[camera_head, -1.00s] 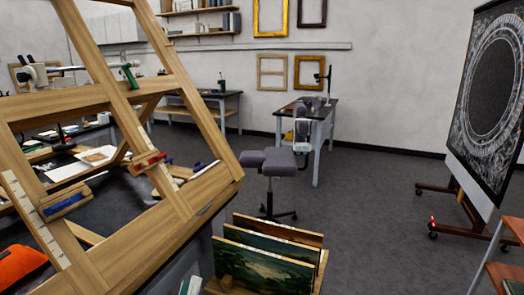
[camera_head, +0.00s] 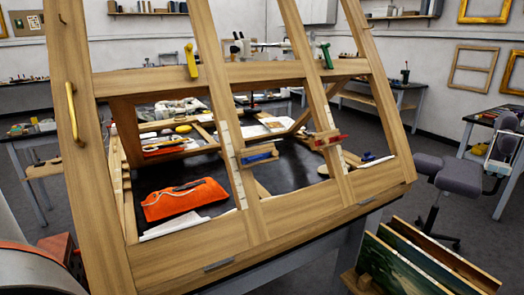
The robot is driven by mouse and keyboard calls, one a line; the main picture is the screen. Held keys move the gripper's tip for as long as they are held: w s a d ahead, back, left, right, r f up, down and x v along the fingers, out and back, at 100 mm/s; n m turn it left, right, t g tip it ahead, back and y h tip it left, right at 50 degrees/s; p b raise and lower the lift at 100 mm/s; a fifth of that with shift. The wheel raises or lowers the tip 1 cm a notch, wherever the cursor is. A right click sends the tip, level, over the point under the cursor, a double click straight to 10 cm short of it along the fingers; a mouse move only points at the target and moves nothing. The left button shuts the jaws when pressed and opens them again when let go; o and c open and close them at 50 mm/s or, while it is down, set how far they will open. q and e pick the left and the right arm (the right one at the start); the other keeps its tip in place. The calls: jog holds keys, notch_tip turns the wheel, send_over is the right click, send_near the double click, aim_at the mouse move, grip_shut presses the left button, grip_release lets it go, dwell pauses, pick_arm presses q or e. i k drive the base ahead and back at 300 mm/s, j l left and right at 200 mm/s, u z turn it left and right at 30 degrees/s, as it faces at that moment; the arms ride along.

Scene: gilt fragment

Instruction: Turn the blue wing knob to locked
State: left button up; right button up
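A wooden frame (camera_head: 170,255) with upright slats leans over a dark worktable. A blue bar-shaped piece (camera_head: 259,155) sits on a small wooden block on one slat, beside a pale marked strip; it is the likeliest blue wing knob. It lies roughly level, slightly tilted. I cannot read any locked or unlocked marking. A similar red piece (camera_head: 327,139) is on the slat to its right. A yellow lever (camera_head: 190,61) and a green lever (camera_head: 326,56) are on the upper crossbar. Neither of my grippers is in view.
A yellow handle (camera_head: 71,111) is on the frame's left post. An orange cushion (camera_head: 184,198) lies on the table behind the slats. Paintings in a rack (camera_head: 420,262) stand at the lower right, with a grey stool (camera_head: 448,175) behind them.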

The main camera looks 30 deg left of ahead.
aim_at(255, 157)
jog(key=u, duration=1)
jog(key=z, duration=0.15)
jog(key=k+j, duration=0.05)
